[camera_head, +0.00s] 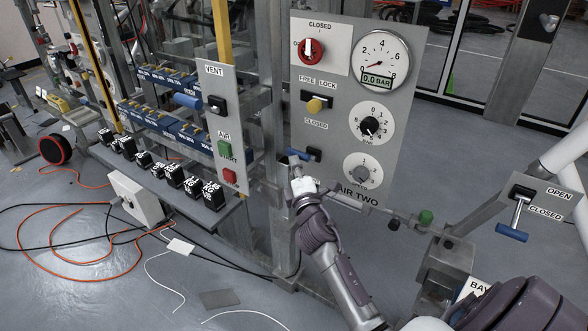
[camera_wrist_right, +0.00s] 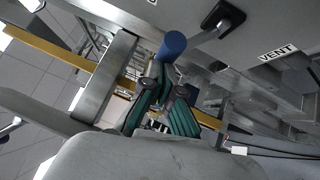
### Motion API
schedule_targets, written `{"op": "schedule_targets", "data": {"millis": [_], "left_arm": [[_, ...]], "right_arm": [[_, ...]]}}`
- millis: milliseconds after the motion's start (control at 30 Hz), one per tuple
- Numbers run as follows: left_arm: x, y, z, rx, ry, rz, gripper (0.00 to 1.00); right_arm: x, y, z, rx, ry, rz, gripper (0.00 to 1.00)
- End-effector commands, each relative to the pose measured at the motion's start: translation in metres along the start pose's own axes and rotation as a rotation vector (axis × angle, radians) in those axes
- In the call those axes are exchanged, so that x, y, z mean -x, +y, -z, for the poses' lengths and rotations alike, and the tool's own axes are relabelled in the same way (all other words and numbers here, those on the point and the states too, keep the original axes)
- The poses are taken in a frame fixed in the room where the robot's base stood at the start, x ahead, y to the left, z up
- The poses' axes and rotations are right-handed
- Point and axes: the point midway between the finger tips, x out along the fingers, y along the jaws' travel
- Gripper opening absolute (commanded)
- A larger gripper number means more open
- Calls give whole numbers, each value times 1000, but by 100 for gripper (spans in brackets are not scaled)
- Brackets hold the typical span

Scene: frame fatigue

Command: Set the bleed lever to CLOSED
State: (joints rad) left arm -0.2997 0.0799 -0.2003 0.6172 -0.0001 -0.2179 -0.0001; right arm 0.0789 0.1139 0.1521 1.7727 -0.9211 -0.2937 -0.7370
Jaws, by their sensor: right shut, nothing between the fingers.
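A small lever with a blue handle (camera_head: 298,154) and a black mount (camera_head: 314,154) sits low on the AIR TWO panel (camera_head: 340,95). Its handle points left, below a CLOSED label (camera_head: 314,124). My right gripper (camera_head: 297,168) is just below the handle, its fingers partly hidden by its own wrist. In the right wrist view the blue handle (camera_wrist_right: 172,46) lies just beyond the closed fingertips (camera_wrist_right: 162,76), not between them. Whether they touch is unclear. A VENT label (camera_wrist_right: 277,52) also shows there. No lever label reading BLEED is legible. My left gripper is not in view.
A VENT panel (camera_head: 228,125) with another blue-handled lever (camera_head: 187,101) stands left. Another blue-handled lever (camera_head: 511,233), marked OPEN and CLOSED, hangs at right. A red knob (camera_head: 311,50) and a yellow-tipped lever (camera_head: 314,105) sit above. Cables lie on the floor.

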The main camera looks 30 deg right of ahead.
Motion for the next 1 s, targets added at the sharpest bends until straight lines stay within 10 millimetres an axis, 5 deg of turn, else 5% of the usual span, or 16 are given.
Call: {"op": "schedule_targets", "data": {"millis": [367,800,1000], "left_arm": [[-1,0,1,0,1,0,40],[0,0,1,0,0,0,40],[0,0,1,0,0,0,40]], "right_arm": [[6,-1,0,0,-1,0,0],[91,-2,0,-2,-1,3,0],[115,-1,0,-1,-1,2,0]]}}
